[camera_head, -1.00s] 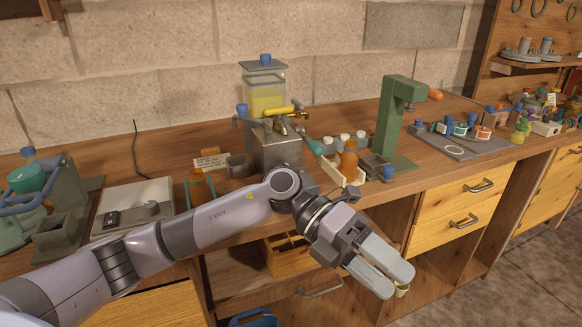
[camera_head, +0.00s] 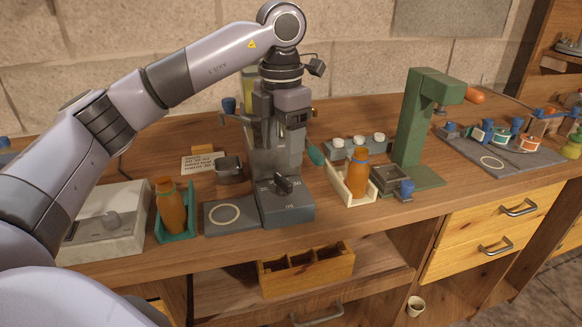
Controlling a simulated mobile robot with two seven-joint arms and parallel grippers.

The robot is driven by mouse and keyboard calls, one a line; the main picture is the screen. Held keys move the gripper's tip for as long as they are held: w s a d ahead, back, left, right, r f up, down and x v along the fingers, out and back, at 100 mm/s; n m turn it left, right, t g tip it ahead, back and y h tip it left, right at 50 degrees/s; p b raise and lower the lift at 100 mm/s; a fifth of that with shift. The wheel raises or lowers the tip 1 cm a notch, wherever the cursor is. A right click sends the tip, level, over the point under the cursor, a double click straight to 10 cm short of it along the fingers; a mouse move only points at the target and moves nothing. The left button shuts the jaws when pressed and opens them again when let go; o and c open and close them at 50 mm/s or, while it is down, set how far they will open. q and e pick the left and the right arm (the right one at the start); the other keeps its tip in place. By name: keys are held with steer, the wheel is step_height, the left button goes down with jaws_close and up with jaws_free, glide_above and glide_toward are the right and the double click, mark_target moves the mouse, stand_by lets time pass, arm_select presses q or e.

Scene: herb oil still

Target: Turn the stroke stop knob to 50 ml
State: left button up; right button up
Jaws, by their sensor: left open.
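The dosing machine (camera_head: 287,212) stands mid-bench, with a dark stroke stop knob (camera_head: 284,184) on its front base. Small pale marks surround the knob; one below it looks like 50. The knob's pointer setting is too small to read surely. My left gripper (camera_head: 282,166) points down in front of the machine, its fingertips just above the knob. It is open; I cannot tell whether it touches the knob. My left arm and gripper hide much of the machine's upper part. My right gripper is not in view.
A plate with a pale ring (camera_head: 224,214) lies left of the machine, beside an orange bottle (camera_head: 171,206) in a green holder. Another orange bottle (camera_head: 358,174) stands in a pale tray to the right. A green press (camera_head: 411,130) stands beyond it. An open wooden box (camera_head: 307,275) sits below.

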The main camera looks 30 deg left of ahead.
mark_target(282, 179)
arm_select(q)
step_height(282, 179, down, 7)
steer(key=shift+s+r, duration=0.15)
steer(key=shift+r, duration=0.05)
steer(key=c, duration=0.8)
